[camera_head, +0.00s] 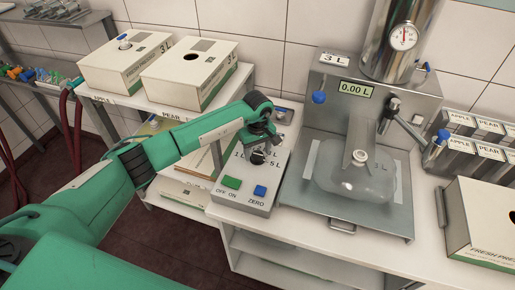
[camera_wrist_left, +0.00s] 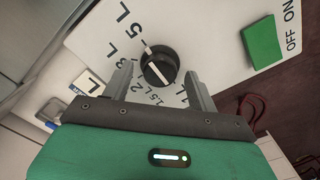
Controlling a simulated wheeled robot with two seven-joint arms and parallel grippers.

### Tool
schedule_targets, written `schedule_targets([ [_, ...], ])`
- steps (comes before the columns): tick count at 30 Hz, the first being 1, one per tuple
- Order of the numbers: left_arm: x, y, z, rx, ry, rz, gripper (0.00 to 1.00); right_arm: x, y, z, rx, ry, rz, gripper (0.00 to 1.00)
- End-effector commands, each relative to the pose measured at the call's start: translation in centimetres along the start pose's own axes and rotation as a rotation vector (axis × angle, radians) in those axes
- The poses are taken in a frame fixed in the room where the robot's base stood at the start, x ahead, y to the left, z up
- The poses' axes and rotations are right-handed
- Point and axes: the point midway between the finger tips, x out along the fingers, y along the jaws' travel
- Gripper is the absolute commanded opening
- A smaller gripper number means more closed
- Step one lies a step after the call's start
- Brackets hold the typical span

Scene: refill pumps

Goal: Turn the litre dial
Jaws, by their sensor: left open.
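The litre dial is a round black knob with white marks on a white control box. In the left wrist view the dial (camera_wrist_left: 160,66) lies just ahead of and between my fingertips, ringed by litre labels, with a white tick beside its edge near "5 L". In the head view the dial (camera_head: 257,157) is partly hidden by my left gripper (camera_head: 259,140), which points down over it. The left gripper (camera_wrist_left: 160,82) is open, with one finger on either side of the dial; I cannot tell whether they touch it. My right gripper is not in view.
The control box (camera_head: 225,199) has a green OFF/ON switch (camera_head: 231,183) and a blue ZERO button (camera_head: 260,191). To its right, a clear jug (camera_head: 355,183) stands in a metal filling station whose display (camera_head: 355,89) reads 0.00 L. Juice boxes (camera_head: 188,72) stand behind left.

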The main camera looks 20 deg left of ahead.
Motion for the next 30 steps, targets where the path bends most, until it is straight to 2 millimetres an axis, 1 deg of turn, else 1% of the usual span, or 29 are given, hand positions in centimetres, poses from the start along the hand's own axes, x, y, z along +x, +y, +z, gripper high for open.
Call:
schedule_targets([
  [3, 0.5, 0.0, 0.0, 0.0, 0.0, -0.001, 0.59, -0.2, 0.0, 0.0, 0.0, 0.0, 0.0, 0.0],
  [10, 0.6, 0.0, 0.0, 0.0, 0.0, 0.0, 0.59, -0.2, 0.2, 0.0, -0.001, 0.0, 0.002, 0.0],
  [11, 0.6, 0.0, 0.0, 0.0, 0.0, 0.0, 0.57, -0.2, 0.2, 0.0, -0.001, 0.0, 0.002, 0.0],
  [15, 0.6, 0.0, 0.0, 0.0, 0.0, 0.0, 0.3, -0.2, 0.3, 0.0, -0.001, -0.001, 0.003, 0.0],
  [17, 0.6, 0.0, 0.0, 0.0, 0.0, 0.0, 0.18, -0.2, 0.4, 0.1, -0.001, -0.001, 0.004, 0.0],
  [18, 0.6, 0.0, 0.0, 0.0, 0.0, 0.0, 0.14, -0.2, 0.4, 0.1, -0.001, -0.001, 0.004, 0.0],
  [25, 0.6, 0.0, 0.0, -0.017, 0.0, 0.001, 0.15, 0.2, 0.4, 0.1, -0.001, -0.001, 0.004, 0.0],
  [30, 0.8, 0.0, 0.0, -0.077, 0.0, 0.002, 0.15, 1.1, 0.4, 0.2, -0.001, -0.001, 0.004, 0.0],
])
